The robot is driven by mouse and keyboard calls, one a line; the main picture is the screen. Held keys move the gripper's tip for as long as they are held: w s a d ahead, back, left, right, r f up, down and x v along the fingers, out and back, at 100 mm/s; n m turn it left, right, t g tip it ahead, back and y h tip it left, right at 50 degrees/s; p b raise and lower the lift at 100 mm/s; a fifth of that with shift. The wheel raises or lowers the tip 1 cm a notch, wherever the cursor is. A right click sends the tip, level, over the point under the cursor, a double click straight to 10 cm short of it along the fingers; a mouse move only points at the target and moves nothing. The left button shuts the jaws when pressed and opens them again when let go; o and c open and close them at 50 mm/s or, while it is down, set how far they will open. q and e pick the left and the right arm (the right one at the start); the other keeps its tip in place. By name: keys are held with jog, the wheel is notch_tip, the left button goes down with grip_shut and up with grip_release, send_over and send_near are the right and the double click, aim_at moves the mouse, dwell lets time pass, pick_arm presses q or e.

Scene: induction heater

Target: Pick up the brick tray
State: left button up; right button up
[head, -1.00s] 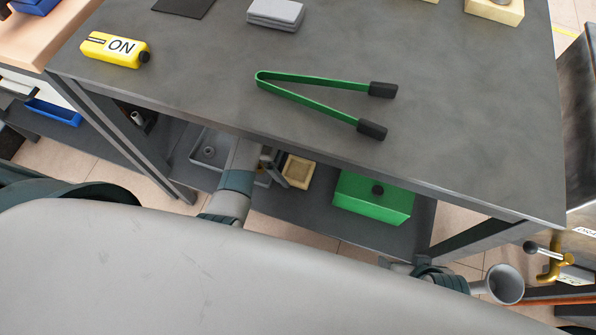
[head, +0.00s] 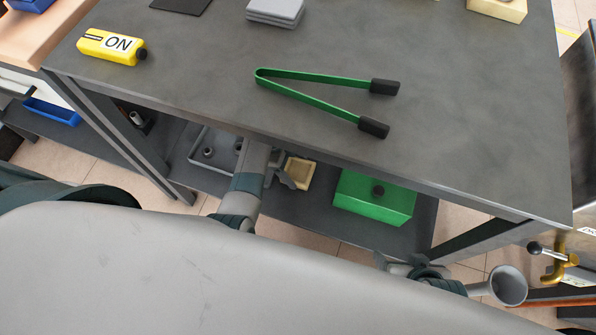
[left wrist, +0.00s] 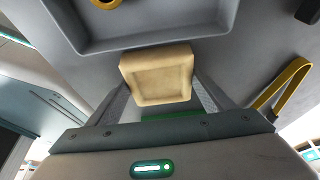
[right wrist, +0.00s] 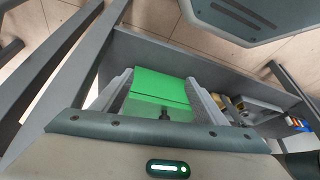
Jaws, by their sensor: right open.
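The brick tray (head: 299,174), a small cream square tray with a raised rim, sits on the lower shelf under the table. It also shows in the left wrist view (left wrist: 157,78), just ahead of my left gripper's fingertips. My right gripper (head: 386,262) is open and empty, low in front of the shelf. In the right wrist view its fingers (right wrist: 160,85) point toward a green box.
The green box (head: 373,198) stands on the lower shelf (head: 290,220), right of the tray. A grey tray (head: 195,150) lies to its left. The table's front edge overhangs the shelf.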

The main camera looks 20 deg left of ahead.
aim_at(296, 170)
pick_arm(q)
jog(key=c, duration=0.5)
pick_arm(e)
jog(key=shift+w+d, duration=0.1)
jog(key=shift+w, duration=0.15)
pick_arm(q)
jog(key=shift+r, duration=0.1)
jog(key=shift+r, duration=0.3)
notch_tip(296, 170, up, 9)
jog(key=p, duration=0.2)
jog(key=shift+p, duration=0.3)
pick_arm(e)
jog(key=shift+g+h, duration=0.6)
jog(key=shift+g, duration=0.3)
jog(key=s+d, duration=0.3)
jog(key=shift+d+r, duration=0.15)
pick_arm(q)
jog(key=shift+r, duration=0.1)
